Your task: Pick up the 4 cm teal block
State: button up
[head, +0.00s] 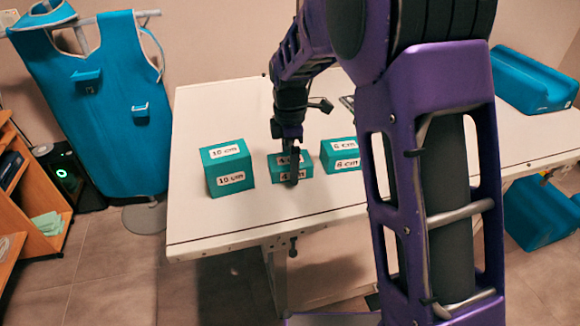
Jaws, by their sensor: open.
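The 4 cm teal block (304,169) sits on the white table, between two other teal blocks. Its white labels are partly covered by my gripper. My gripper (293,182) points down at this block, with a dark finger in front of its labelled side. The jaws are open, though from this angle the fingers overlap and I cannot tell whether they straddle the block or touch it.
The 10 cm block (230,182) stands to the left, the 6 cm block (340,147) close to the right, partly behind my arm. The white table (330,205) is clear in front. A teal apron (88,105) hangs at left; a teal bolster (530,82) lies at right.

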jog(key=shift+r, duration=0.1)
jog(key=c, duration=1.5)
